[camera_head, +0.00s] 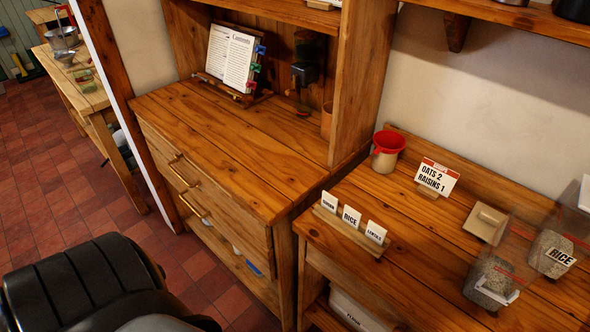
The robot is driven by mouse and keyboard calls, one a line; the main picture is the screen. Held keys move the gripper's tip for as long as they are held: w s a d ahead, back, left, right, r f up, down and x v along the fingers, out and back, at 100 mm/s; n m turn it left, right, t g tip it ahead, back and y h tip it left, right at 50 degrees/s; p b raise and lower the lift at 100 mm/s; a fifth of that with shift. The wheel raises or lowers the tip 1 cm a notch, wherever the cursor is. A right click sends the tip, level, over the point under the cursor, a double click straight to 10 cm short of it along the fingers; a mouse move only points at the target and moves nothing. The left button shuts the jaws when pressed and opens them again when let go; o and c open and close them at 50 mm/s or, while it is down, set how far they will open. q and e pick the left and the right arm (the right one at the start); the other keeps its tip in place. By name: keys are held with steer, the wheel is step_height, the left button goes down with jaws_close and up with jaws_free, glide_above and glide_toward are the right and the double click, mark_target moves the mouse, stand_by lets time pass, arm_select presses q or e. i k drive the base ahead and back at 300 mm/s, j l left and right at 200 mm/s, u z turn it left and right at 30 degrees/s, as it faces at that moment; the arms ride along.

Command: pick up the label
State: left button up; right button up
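Three small white labels stand in a slotted wooden holder (345,234) near the left end of the right-hand counter. The left label (330,202) has print too small to read surely, the middle label (351,216) reads RICE, and the right label (376,232) seems to read LENTILS. A clear container (557,254) with pale grains at the right bears a RICE label (561,256). A second clear container (491,278) in front of it has a white, unreadable label (497,290) low on its front. Neither of my grippers shows.
A card reading OATS 2 RAISINS 1 (436,177) stands behind the holder, beside a cup with a red funnel (386,150). A square wooden lid (485,222) lies near the containers. The left counter (235,140) is largely clear, with an open book (232,58) behind.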

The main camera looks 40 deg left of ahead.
mark_target(352, 216)
steer(key=i+j+u, duration=0.1)
steer(key=i+u, duration=0.15)
steer(key=u, duration=0.2)
steer(key=i+u, duration=0.3)
steer(key=u, duration=0.15)
steer(key=z, duration=1.5)
steer(key=j+u, duration=0.15)
steer(key=u, duration=0.2)
steer(key=k+j+u, duration=0.1)
steer(key=u, duration=0.2)
steer(key=j+u, duration=0.2)
steer(key=u, duration=0.15)
steer(key=j+z, duration=0.1)
steer(key=k+j, duration=0.05)
steer(key=j, duration=0.05)
